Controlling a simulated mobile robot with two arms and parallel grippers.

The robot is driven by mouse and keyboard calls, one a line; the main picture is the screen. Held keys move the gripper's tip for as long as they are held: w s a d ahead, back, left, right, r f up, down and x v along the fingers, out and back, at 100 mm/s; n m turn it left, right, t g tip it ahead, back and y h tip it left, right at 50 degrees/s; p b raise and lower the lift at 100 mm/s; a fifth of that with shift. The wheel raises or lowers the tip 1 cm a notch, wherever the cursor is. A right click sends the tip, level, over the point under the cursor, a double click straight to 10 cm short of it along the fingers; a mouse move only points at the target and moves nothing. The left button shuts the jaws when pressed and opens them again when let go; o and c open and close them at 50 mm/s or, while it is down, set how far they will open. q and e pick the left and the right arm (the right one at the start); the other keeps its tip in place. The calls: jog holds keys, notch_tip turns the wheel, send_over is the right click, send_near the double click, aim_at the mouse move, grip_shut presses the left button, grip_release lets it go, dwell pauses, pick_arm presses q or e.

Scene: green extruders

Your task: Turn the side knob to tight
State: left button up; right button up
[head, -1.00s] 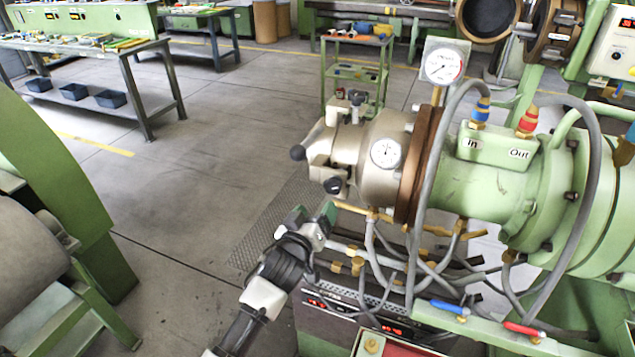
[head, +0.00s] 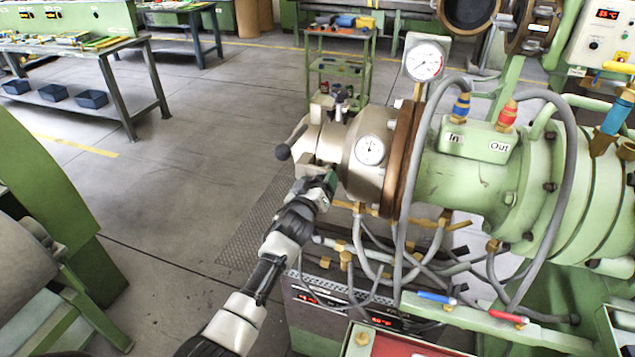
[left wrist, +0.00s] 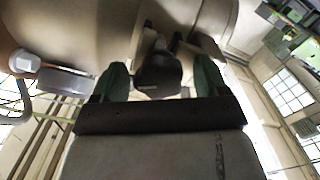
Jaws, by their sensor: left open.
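The side knob is a dark knob (left wrist: 158,72) on the grey metal extruder head (head: 345,152). In the left wrist view it sits between my two green fingertips, with its front end toward my palm. My left gripper (head: 324,183) is open at the near side of the head, and in the head view it hides the knob. In the left wrist view the fingers of this gripper (left wrist: 162,82) stand apart on either side of the knob, with gaps showing. Whether a finger touches it I cannot tell. My right gripper is not in view.
A lever with a black ball (head: 283,152) sticks out left of the head, and another knob (head: 340,92) stands on top. Hoses and brass fittings (head: 358,240) crowd below and right of my left gripper. The floor (head: 190,190) to the left is clear.

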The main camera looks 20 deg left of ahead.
pick_arm(q)
jog(key=c, duration=0.9)
